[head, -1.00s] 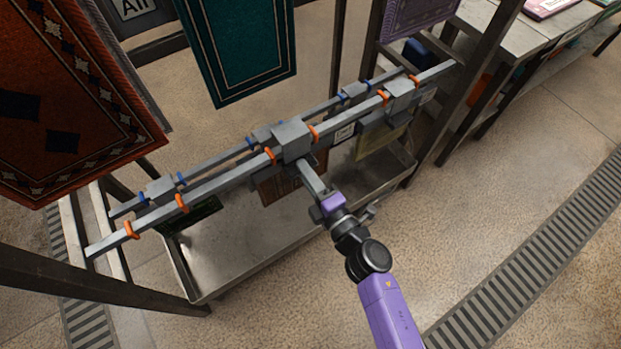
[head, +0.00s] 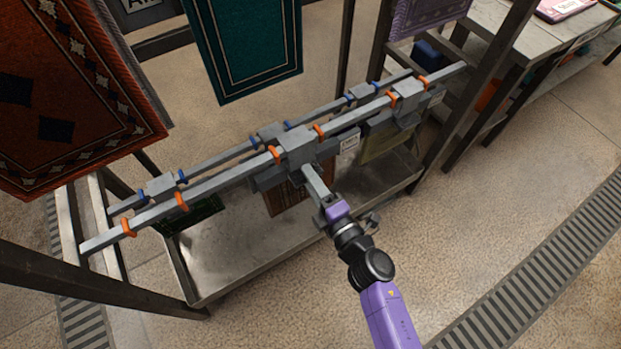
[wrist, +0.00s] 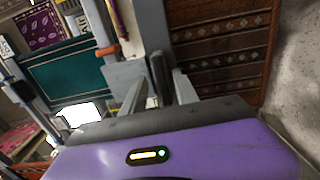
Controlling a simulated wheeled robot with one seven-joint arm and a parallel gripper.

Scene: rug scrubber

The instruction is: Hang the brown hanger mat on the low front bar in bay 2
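The brown hanger mat (head: 285,198) hangs below its grey hanger block (head: 297,145), which sits at the low front bar (head: 225,178) between two orange rings. The mat's patterned face (wrist: 220,55) fills the right of the wrist view. My gripper (head: 313,182) is at the front of the hanger, with its fingers on either side of the grey tab. In the wrist view my gripper (wrist: 160,85) has its fingers apart, with a gap beside the tab. The underside of the hanger on the bar is hidden.
A blue-ringed back bar (head: 220,160) runs behind the front bar. Other hangers stand at left (head: 160,187) and right (head: 406,92). A metal tray (head: 215,265) lies below. A red rug (head: 70,100) and teal rug (head: 245,45) hang behind. The floor at right is clear.

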